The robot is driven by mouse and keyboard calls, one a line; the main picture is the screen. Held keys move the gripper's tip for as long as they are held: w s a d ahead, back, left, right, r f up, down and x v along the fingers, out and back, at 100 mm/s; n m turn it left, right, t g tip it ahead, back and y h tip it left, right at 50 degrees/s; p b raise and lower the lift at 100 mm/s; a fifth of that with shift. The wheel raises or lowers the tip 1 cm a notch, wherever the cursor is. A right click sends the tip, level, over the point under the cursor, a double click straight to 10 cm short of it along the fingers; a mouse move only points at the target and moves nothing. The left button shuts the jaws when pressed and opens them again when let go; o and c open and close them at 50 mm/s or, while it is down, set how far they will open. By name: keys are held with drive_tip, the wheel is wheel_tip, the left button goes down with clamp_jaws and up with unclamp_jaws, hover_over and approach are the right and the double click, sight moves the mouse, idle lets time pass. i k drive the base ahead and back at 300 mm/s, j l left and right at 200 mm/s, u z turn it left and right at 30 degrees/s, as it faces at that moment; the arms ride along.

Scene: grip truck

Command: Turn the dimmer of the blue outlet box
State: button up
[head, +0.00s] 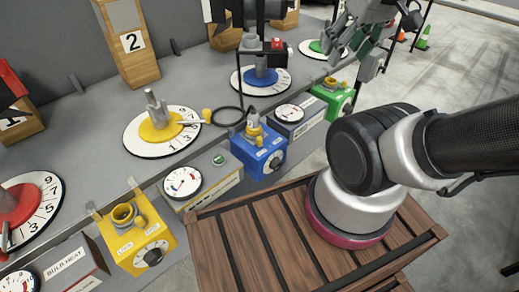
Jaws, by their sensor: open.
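The blue outlet box (250,158) hangs at the front edge of the grey bench, near the middle of the head view. Its dimmer (274,162) is a dark round knob on a light dial on the front face. A small yellow and grey fitting (253,126) stands on top of the box. My gripper (353,46) is at the upper right, above the bench by the green dial. It is open and appears empty, well apart from the blue box. The knob's exact setting is too small to read.
A yellow outlet box (133,250) hangs at the lower left and a green one (333,100) at the right. Gauge boxes sit between them. A slatted wooden platform (240,250) lies in front. Dial plates, including a yellow one (160,130), lie on the bench (80,130).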

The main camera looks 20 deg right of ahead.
sight(275, 164)
drive_tip(key=k+j+z, duration=0.1)
drive_tip(key=j, duration=0.25)
drive_tip(key=k+j+z, duration=0.25)
drive_tip(key=j, duration=0.3)
drive_tip(key=k+j+z, duration=0.1)
drive_tip(key=j, duration=0.25)
drive_tip(key=k+j+z, duration=0.1)
drive_tip(key=j, duration=0.25)
drive_tip(key=k, duration=0.1)
